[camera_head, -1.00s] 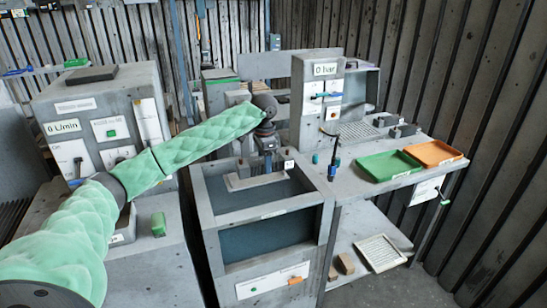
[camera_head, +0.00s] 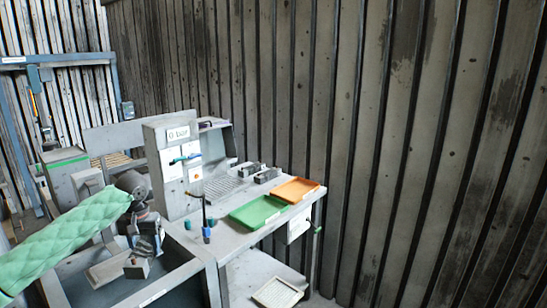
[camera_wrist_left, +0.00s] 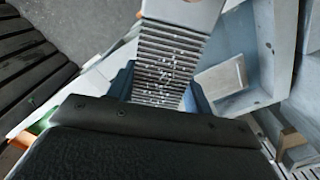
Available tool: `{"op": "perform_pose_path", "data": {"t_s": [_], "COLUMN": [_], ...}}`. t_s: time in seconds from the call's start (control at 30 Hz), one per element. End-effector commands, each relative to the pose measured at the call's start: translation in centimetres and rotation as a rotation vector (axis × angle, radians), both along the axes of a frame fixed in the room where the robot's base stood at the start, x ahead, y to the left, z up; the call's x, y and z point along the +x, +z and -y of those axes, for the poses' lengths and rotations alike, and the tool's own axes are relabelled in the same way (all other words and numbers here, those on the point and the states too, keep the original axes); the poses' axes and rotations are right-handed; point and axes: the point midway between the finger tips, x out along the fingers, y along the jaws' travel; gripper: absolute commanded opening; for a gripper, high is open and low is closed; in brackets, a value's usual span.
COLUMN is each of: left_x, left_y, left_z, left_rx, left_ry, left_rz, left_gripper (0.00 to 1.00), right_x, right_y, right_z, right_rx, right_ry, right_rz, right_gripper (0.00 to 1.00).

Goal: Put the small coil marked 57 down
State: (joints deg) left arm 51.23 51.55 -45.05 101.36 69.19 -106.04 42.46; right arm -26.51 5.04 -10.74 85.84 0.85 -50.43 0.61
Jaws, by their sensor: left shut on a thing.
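My left gripper (camera_head: 146,250) points down over an open grey tank (camera_head: 198,268) at the lower left of the head view. In the left wrist view the coil (camera_wrist_left: 165,62) is a ridged grey body between the blue fingers, with a smooth grey end. I cannot read the number 57 on it. Whether the coil touches anything below is unclear. My right gripper is not in view.
A pale slab (camera_head: 103,274) lies inside the tank, close to the coil. The bench to the right holds a green tray (camera_head: 257,212), an orange tray (camera_head: 296,190), a dark upright tool (camera_head: 206,222) and a "0 bar" panel (camera_head: 177,134). A pale tray (camera_head: 278,294) sits on the lower shelf.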

Motion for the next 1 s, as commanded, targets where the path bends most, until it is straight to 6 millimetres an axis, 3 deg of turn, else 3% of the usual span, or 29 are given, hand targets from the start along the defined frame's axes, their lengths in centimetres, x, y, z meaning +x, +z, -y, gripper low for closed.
{"op": "perform_pose_path", "data": {"t_s": [0.2,0.5,0.7,1.0], "left_x": [-4.3,-11.9,-14.6,-15.3], "left_y": [-3.6,-9.7,-13.0,-13.9], "left_z": [7.5,15.6,17.6,17.8], "left_rx": [0.000,-0.002,-0.001,-0.003], "left_ry": [0.095,-0.049,-0.084,-0.087], "left_rz": [-0.002,-0.003,-0.001,-0.001], "left_gripper": [0.14,0.14,0.14,0.14], "right_x": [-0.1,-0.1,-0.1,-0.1], "right_y": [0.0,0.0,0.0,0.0], "right_z": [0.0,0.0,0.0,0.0], "right_rx": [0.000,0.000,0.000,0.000], "right_ry": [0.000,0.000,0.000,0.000], "right_rz": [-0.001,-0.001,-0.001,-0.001], "right_gripper": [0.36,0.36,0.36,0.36]}}
